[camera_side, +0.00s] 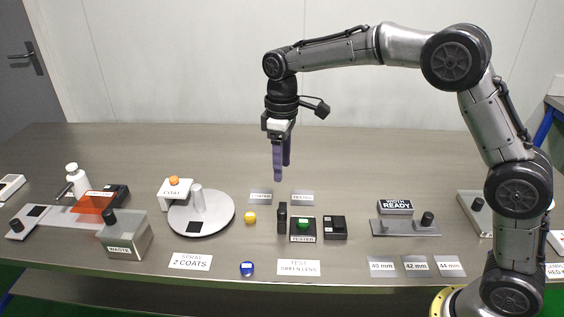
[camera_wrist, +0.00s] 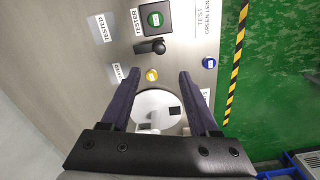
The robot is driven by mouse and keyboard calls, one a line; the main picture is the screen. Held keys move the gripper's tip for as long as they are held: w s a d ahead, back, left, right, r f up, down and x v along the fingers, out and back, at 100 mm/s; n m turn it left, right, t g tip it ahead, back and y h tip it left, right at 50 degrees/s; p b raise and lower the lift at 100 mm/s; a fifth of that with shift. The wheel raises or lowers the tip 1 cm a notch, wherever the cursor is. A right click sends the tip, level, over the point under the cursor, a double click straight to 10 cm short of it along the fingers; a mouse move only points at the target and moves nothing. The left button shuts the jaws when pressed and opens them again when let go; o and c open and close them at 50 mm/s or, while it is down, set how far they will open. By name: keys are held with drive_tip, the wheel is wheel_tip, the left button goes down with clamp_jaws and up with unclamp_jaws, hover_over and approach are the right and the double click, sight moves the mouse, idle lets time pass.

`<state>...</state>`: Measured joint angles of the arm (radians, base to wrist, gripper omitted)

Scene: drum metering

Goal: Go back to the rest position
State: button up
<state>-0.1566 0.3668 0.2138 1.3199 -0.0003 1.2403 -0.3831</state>
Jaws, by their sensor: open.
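My gripper (camera_side: 281,172) hangs from the raised arm, pointing down, well above the table and behind the yellow piece. In the wrist view my gripper (camera_wrist: 160,78) shows two dark purple fingers spread apart with nothing held between them. Below it on the table are a yellow round piece (camera_side: 250,218), a green round piece (camera_side: 303,224) on the tester (camera_side: 303,239), and a blue round piece (camera_side: 247,269) near the front edge. The yellow piece also shows in the wrist view (camera_wrist: 151,74), as does the blue one (camera_wrist: 209,63).
A round grey turntable (camera_side: 215,222) with an upright post stands left of centre, beside a white box with an orange button (camera_side: 174,181). A waste box (camera_side: 125,240) is farther left. A "width ready" block (camera_side: 396,207) stands right, near my arm. The space around the gripper is clear.

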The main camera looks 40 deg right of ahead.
drive_tip(key=s+d+r+m+t, duration=0.2)
drive_tip(key=s+d+r+t, duration=0.25)
drive_tip(key=s+r, duration=0.9)
drive_tip(key=s+d+f+m, duration=0.1)
drive_tip(key=s+f, duration=0.3)
drive_tip(key=s, duration=0.4)
drive_tip(key=s+d+f+m+t, duration=0.1)
drive_tip(key=s+d+f+m, duration=0.1)
drive_tip(key=s, duration=0.7)
wheel_tip(320, 180, down, 3)
drive_tip(key=shift+r+m, duration=0.15)
drive_tip(key=shift+m, duration=0.45)
